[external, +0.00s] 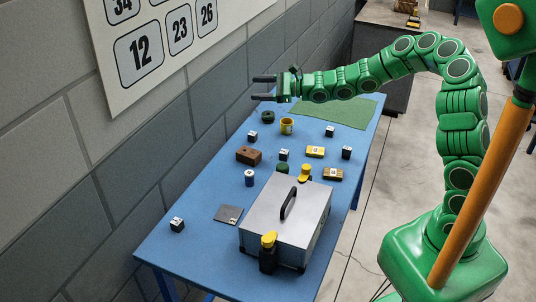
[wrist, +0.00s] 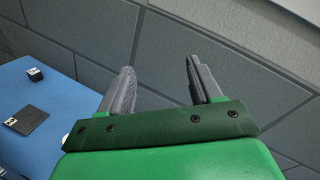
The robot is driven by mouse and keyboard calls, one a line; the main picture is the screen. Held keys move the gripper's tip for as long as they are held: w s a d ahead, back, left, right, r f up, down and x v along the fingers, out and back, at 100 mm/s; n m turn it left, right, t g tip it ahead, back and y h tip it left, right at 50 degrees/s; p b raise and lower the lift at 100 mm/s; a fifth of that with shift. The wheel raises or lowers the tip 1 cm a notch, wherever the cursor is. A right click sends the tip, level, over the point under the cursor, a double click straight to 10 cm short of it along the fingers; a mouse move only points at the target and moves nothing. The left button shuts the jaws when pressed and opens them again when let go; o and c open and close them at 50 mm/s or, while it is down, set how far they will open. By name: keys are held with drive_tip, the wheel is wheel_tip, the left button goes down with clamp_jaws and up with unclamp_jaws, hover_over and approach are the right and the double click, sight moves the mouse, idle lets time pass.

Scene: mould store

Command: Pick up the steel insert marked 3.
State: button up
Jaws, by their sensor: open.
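Several small dark cubes with pale marked faces stand on the blue table (external: 200,258): one at the back left (external: 253,136), one at the back right (external: 330,131), one in the middle (external: 284,155), one at the right (external: 347,153) and one at the front left (external: 177,225). Their marks are too small to read, so I cannot tell which is the steel insert marked 3. My gripper (external: 258,88) is open and empty, in the air above the table's far left part, near the wall. In the wrist view its fingers (wrist: 160,68) are apart, with only wall between them.
A grey case (external: 262,207) with a black handle fills the table's front right. A green mat (external: 345,110) lies behind.

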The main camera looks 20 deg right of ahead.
drive_tip(key=w+d+f+m+t+h, duration=0.25)
drive_tip(key=w+f+m, duration=0.3)
drive_tip(key=f, duration=0.65)
drive_tip(key=m+h, duration=0.4)
approach(256, 134)
drive_tip(key=x, duration=0.3)
drive_tip(key=shift+w+g, duration=0.25)
drive_tip(key=shift+w, duration=0.3)
drive_tip(key=shift+s+a+x, duration=0.1)
drive_tip(key=shift+x, duration=1.8)
drive_tip(key=shift+s+a+x, duration=0.1)
drive_tip(key=shift+x, duration=1.8)
clamp_jaws()
